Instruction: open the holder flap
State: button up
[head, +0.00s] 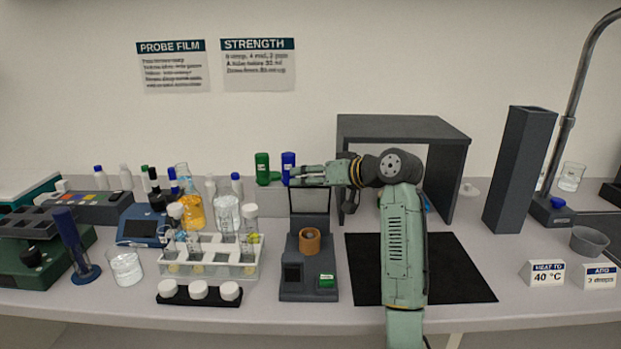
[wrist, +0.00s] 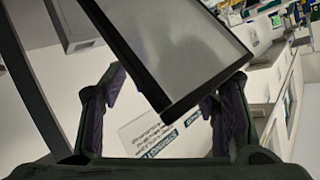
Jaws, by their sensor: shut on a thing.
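The holder (head: 308,272) is a dark grey device with a small screen, a green label and a copper-coloured ring (head: 309,241) on its base. Its flap (head: 310,202), a pale panel in a dark frame, stands raised, roughly upright, at the back of the base. My gripper (head: 299,177) is at the flap's top edge, reaching in from the right. In the wrist view the flap (wrist: 190,45) slants between the two purple-padded fingers, and my gripper is shut on it. The exact contact of the pads is hard to see.
A grey open-fronted box (head: 405,128) stands behind my arm, with a black mat (head: 460,268) in front.

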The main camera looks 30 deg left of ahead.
jog(key=w+d+r, duration=0.1)
jog(key=d+r, duration=0.6)
jog(key=d, duration=0.2)
jog(key=shift+w+d+r, duration=0.2)
jog(key=shift+w+r, duration=0.1)
jog(key=shift+r, duration=0.05)
dwell(0.6)
dwell(0.3)
jog(key=v, duration=1.2)
jog(key=shift+f, duration=0.1)
